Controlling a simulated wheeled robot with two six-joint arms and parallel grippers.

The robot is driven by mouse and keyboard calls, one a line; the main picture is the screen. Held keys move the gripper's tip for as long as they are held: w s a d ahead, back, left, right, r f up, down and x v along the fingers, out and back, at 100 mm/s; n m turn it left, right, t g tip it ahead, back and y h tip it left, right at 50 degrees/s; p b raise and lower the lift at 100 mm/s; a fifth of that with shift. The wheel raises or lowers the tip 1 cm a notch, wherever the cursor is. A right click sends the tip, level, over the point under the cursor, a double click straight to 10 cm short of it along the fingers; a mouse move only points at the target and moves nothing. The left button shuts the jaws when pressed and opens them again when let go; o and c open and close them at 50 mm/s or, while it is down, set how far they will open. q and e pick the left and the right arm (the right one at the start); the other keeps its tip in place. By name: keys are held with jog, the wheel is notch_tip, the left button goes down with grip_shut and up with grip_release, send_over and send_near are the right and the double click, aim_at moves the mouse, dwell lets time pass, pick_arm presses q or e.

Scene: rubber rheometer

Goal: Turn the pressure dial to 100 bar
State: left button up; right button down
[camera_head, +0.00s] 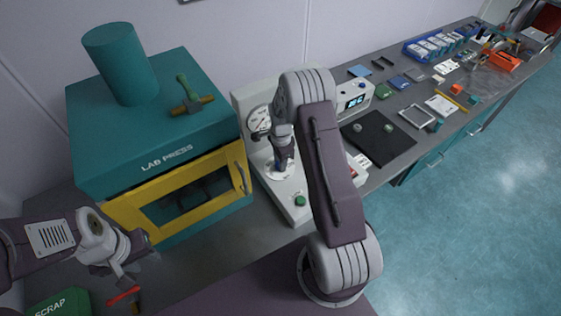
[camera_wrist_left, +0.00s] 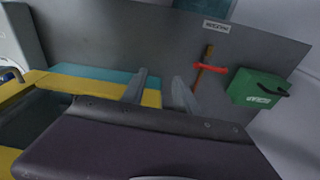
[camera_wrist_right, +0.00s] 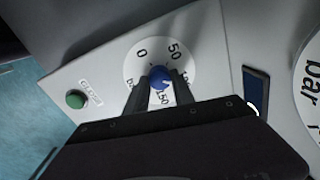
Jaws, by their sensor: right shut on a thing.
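The pressure dial is a blue knob (camera_wrist_right: 159,76) on a round white scale plate (camera_wrist_right: 138,62) marked 0, 50, 150 and bar; the 100 mark is partly covered by a finger. A pale mark on the knob seems to face the lower right side, but its exact reading is unclear. My right gripper (camera_wrist_right: 161,77) is shut on the knob, one finger on each side. In the head view the right gripper (camera_head: 283,165) points down at the scale plate (camera_head: 275,173) on the white machine. My left gripper (camera_wrist_left: 160,77) is open and empty, left of the machine.
A green button (camera_head: 300,201) and a gauge (camera_head: 258,119) are on the white machine (camera_head: 294,214). The teal lab press (camera_head: 150,130) with a yellow door stands left. A black mat (camera_head: 378,138) lies right. A green scrap bin (camera_wrist_left: 258,90) is near my left arm.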

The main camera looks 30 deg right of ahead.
jog(key=shift+w+r, duration=0.2)
jog(key=c, duration=1.1)
grip_release()
jog(key=shift+s, duration=0.1)
jog(key=r+b, duration=0.1)
jog(key=r, duration=0.3)
jog(key=r+b, duration=0.1)
jog(key=r, duration=0.3)
jog(key=shift+s+a, duration=0.1)
jog(key=shift+s, duration=0.1)
jog(key=shift+r, duration=0.5)
jog(key=shift+s, duration=0.1)
